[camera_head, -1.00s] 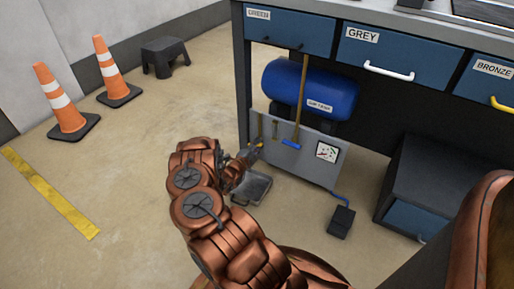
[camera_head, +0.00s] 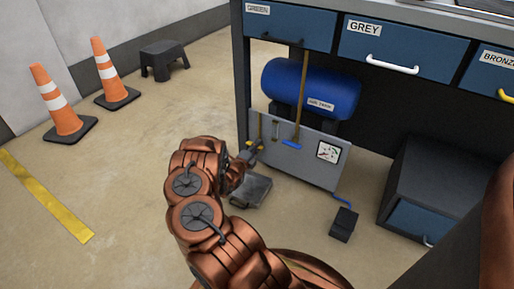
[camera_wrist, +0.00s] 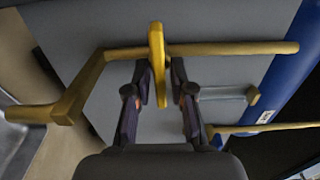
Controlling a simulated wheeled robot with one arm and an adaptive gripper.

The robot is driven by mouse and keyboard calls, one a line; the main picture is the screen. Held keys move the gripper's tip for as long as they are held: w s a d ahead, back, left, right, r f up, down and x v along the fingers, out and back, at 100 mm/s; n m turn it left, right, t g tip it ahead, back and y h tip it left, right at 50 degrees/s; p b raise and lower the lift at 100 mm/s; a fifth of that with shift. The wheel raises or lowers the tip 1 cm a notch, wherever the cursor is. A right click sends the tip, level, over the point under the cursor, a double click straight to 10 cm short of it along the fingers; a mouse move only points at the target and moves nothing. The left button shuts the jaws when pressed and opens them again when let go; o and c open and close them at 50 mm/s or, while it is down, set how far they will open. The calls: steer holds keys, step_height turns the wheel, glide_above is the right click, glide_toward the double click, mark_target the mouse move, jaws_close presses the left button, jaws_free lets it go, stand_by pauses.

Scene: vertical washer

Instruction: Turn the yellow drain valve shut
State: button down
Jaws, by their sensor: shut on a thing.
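The yellow drain valve (camera_wrist: 157,62) has a flat handle on a brass pipe (camera_wrist: 230,48) in the wrist view. The handle runs across the pipe, nearly at a right angle to it. My gripper (camera_wrist: 162,76) is shut on the handle, with one finger on each side. In the head view my gripper (camera_head: 245,155) is low at the left end of the grey panel (camera_head: 300,152). My own wrist hides most of the valve there.
A blue air tank (camera_head: 308,88) sits behind the panel under the workbench. A grey drain tray (camera_head: 252,190) lies on the floor below my gripper. A black pedal (camera_head: 343,224) is to the right. Two cones (camera_head: 62,112) stand on open floor at left.

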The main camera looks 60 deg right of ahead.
steer(key=c, duration=1.2)
jaws_free()
steer(key=shift+c, duration=0.2)
steer(key=shift+a, duration=0.15)
steer(key=a, duration=1.1)
steer(key=shift+s+a, duration=0.25)
steer(key=shift+a, duration=0.1)
